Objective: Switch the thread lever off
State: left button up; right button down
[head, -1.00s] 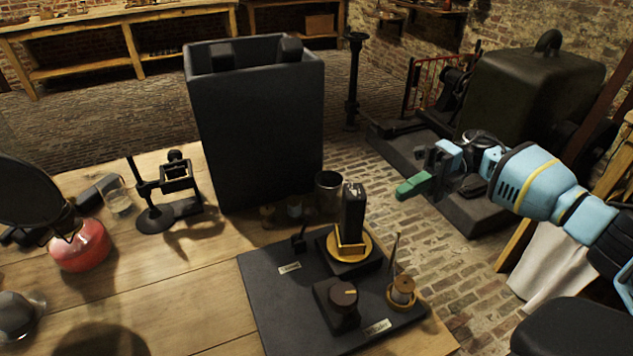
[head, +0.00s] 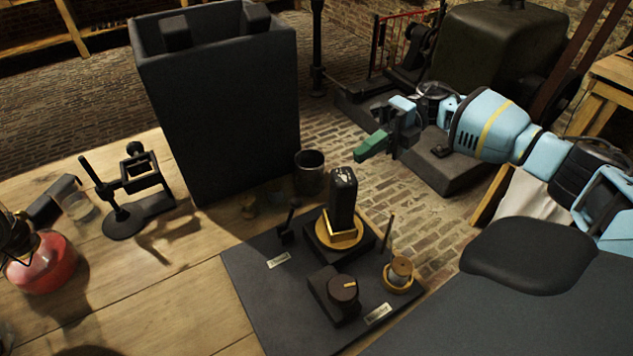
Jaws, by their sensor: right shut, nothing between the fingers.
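A dark board (head: 250,290) lies on the wooden table, with several fittings on it. At its back left corner stands a small black lever (head: 289,222), tilted, behind a pale label (head: 278,260) too small to read. A tall black block (head: 343,200) on a brass base stands beside it. A round knob (head: 342,290) with a pale mark is at the front, near a second label (head: 378,314). A thread spool (head: 400,272) stands by a thin rod at the right. My right gripper (head: 371,147), green-tipped, is shut and empty, above and beyond the board. My left gripper is out of view.
A large dark open-topped box (head: 222,110) stands behind the board, with a metal cup (head: 309,172) beside it. A black stand (head: 130,195), a glass (head: 76,205) and a red lamp (head: 42,262) are at the left. Bare tabletop (head: 170,295) lies left of the board.

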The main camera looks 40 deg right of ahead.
jog(key=p, duration=0.2)
send_near(290, 214)
jog(key=a+r, duration=0.2)
jog(key=a, duration=0.1)
jog(key=shift+s, duration=0.15)
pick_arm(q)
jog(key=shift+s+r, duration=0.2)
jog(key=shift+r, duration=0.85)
pick_arm(e)
jog(key=shift+a+f, duration=0.15)
jog(key=shift+a, duration=0.55)
jog(key=shift+s, duration=0.1)
